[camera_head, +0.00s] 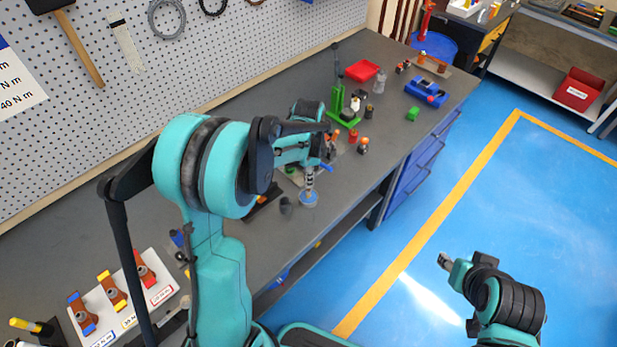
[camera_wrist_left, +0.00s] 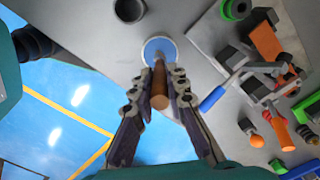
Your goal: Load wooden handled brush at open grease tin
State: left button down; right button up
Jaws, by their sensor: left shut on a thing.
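My left gripper (camera_head: 309,178) is over the workbench. In the left wrist view it (camera_wrist_left: 161,75) is shut on the wooden handle of the brush (camera_wrist_left: 160,88). The round tin with a blue inside (camera_wrist_left: 158,48) lies just beyond the fingertips; it also shows in the head view (camera_head: 309,200), directly below the gripper near the bench's front edge. The brush points at the tin. Its bristle end is hidden, so I cannot tell whether it touches the grease. My right gripper (camera_head: 445,262) hangs over the blue floor, apart from the bench; its jaws are too small to read.
A dark cup (camera_wrist_left: 129,9) stands beside the tin. A bending fixture with a blue-handled lever (camera_wrist_left: 213,98) is to the right. A green stand (camera_head: 344,112), red tray (camera_head: 362,70) and blue tool (camera_head: 426,92) are farther back. A rack (camera_head: 125,300) stands at lower left.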

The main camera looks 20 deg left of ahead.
dwell(0.4)
pick_arm(q)
jog(key=shift+r+p, duration=0.65)
jog(key=shift+r, duration=0.1)
jog(key=shift+r+p, duration=1.85)
jog(key=shift+r, duration=0.9)
jog(key=shift+f, duration=0.1)
